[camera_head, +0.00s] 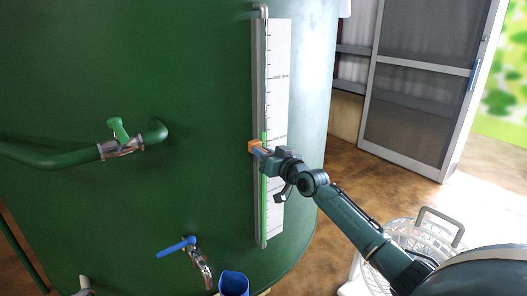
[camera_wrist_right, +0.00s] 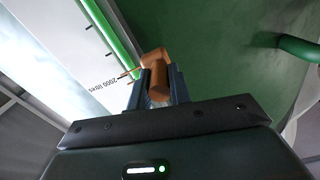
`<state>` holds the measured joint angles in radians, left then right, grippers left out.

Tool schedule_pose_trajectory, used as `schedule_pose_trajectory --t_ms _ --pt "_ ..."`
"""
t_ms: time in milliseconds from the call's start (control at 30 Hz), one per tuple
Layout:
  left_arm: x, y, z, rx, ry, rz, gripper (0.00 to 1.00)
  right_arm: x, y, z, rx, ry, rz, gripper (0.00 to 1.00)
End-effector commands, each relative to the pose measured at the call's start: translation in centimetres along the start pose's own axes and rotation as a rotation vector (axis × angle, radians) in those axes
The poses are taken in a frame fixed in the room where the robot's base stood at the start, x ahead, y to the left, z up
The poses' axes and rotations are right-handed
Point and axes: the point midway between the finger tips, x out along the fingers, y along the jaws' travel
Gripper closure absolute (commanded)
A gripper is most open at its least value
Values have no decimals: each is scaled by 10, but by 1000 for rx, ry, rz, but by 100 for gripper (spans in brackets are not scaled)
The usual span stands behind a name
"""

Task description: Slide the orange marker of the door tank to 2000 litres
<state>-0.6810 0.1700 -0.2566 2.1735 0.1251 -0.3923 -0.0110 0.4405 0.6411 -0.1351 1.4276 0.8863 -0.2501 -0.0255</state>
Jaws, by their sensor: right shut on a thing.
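The orange marker (camera_head: 254,147) sits on the gauge of the big green tank (camera_head: 130,60), a little below the top of the bright green column (camera_head: 264,200). My right gripper (camera_head: 261,151) is shut on the marker. In the right wrist view the marker (camera_wrist_right: 157,72) stands between the two fingers, beside the green column (camera_wrist_right: 112,28). The printed "2000 litres" label (camera_wrist_right: 104,83) is close to the marker there, next to a tick on the white scale (camera_wrist_right: 65,55). The exact offset from that tick is hard to tell. My left gripper is not in view.
A green pipe with a valve (camera_head: 121,148) juts out at the tank's left. A blue-handled tap (camera_head: 190,250) and a blue cup (camera_head: 233,283) are low in front. A white wire basket (camera_head: 418,240) stands at right, near a grey screen door (camera_head: 415,95).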

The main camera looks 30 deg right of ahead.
Motion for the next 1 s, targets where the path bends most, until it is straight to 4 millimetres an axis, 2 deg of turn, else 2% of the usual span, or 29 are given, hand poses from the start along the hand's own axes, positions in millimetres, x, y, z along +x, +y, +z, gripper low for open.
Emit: schedule_pose_trajectory --t_ms 267,300,567,833,1000 --pt "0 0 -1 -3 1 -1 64 0 0 2 3 -4 0 100" --pt "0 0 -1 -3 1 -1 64 0 0 2 3 -4 0 79" --pt "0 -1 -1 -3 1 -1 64 0 0 1 2 -2 0 59" --pt "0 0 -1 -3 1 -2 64 -1 0 0 1 -2 0 59" --pt "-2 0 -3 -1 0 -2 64 -16 0 1 1 -4 0 59"
